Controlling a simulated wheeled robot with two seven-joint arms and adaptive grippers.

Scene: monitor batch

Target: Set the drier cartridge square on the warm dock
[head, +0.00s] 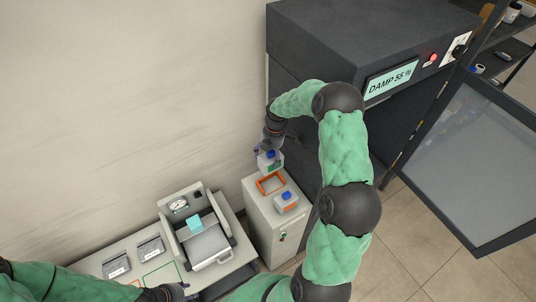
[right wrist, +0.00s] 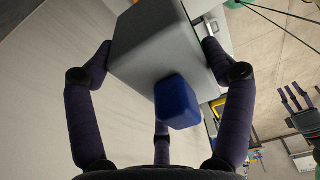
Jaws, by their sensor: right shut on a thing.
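My right gripper (head: 268,151) is shut on a pale grey drier cartridge (head: 270,164) with a blue cap. In the right wrist view its fingers grip the sides of the cartridge (right wrist: 150,42), with the blue cap facing the palm. The cartridge appears just beyond an orange square frame (head: 261,189), which looks like the warm dock, on a white cabinet (head: 262,222). The inside of the frame looks empty. A second blue-capped cartridge (head: 286,204) stands on the cabinet nearer me. My left gripper (head: 172,292) is low over the bench; its fingers look spread and empty in the right wrist view (right wrist: 292,98).
A dark cabinet (head: 350,40) with a "DAMP 55 %" display (head: 390,79) stands right of the dock, its glazed door (head: 470,165) open. A bench (head: 125,262) at lower left holds a gauge device (head: 200,235), two labelled grey items and a green outline. A wall is behind.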

